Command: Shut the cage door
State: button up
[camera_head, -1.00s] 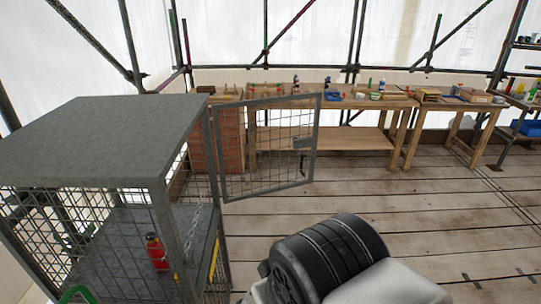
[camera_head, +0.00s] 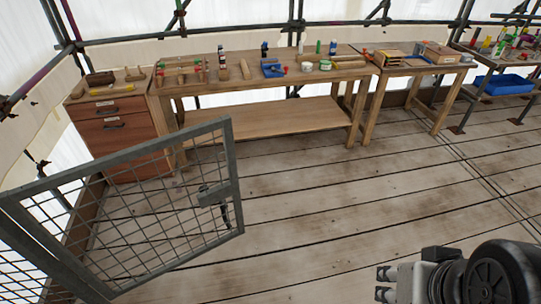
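The cage door (camera_head: 150,217) is a grey metal frame with wire mesh. It stands swung open over the plank floor at the left, with a dark latch and handle (camera_head: 217,197) near its free edge. The hinge side runs to the lower left, where only part of the cage frame (camera_head: 40,250) shows; the rest of the cage is out of view. My gripper (camera_head: 383,284) is at the bottom right, its two fingertips apart with nothing between them. It is to the right of the door and not touching it.
A wooden workbench (camera_head: 270,120) with bottles and tools stands behind the door, beside a brown drawer cabinet (camera_head: 112,125). A second bench (camera_head: 420,68) and a blue tray (camera_head: 503,85) are further right. The plank floor (camera_head: 320,205) between door and gripper is clear.

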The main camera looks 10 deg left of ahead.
aim_at(9, 201)
jog(key=i+l+u, duration=0.2)
jog(key=i+u, duration=0.2)
jog(key=i, duration=0.25)
jog(key=i+l+u, duration=0.4)
jog(key=i, duration=0.2)
jog(key=i+l+u, duration=0.35)
jog(key=i+l, duration=0.15)
jog(key=i+u, duration=0.2)
jog(key=u, duration=0.3)
jog(key=i+l+u, duration=0.2)
jog(key=u, duration=0.25)
jog(key=i+l+u, duration=0.15)
jog(key=u, duration=0.35)
jog(key=i+l+u, duration=0.15)
jog(key=l+u, duration=0.15)
jog(key=u, duration=0.15)
jog(key=l+u, duration=0.3)
jog(key=u, duration=0.2)
jog(key=i+l+u, duration=0.15)
jog(key=u, duration=0.3)
jog(key=i+l+u, duration=0.1)
jog(key=l+u, duration=0.65)
jog(key=u, duration=0.15)
jog(key=l+u, duration=0.45)
jog(key=i+j, duration=0.05)
jog(key=j, duration=0.05)
